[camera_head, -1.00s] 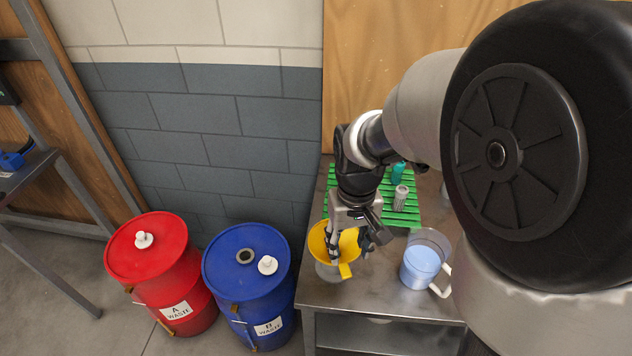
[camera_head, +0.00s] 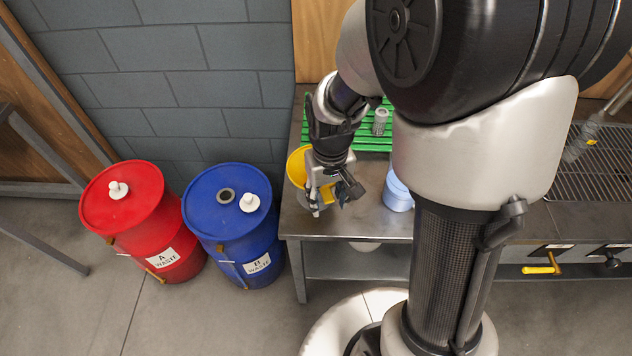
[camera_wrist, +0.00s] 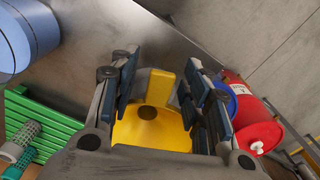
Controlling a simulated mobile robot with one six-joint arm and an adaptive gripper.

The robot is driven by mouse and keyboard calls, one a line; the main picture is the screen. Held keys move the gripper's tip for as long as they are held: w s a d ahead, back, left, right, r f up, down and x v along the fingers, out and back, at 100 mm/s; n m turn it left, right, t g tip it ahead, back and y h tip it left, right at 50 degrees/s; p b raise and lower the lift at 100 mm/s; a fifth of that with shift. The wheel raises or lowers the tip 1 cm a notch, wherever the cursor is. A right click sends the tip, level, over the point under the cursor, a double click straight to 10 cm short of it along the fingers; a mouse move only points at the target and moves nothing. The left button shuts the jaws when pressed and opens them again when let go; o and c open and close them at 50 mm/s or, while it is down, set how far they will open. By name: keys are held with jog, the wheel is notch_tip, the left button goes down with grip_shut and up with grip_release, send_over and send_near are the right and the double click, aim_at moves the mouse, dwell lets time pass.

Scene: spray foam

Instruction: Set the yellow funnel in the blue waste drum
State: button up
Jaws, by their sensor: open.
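The yellow funnel (camera_head: 297,168) stands near the left front corner of the metal table, partly hidden behind my gripper (camera_head: 331,200). In the wrist view the funnel (camera_wrist: 150,128) lies between the two open fingers of my gripper (camera_wrist: 160,88), with its tab (camera_wrist: 160,86) between the fingertips. I cannot tell whether the fingers touch it. The blue waste drum (camera_head: 233,215), labelled B, stands on the floor left of the table. Its lid has an open dark hole (camera_head: 226,195) and a white cap (camera_head: 250,202) beside it. The drum also shows in the wrist view (camera_wrist: 232,88).
A red drum (camera_head: 125,195) labelled A stands left of the blue one. A blue-filled beaker (camera_head: 397,192) is right of my gripper. A green rack (camera_head: 372,138) with a grey ribbed piece (camera_head: 380,121) is behind. A wire grid (camera_head: 605,170) lies at right.

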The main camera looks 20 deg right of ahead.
grip_shut()
dwell(0.4)
jog(key=shift+r, duration=0.1)
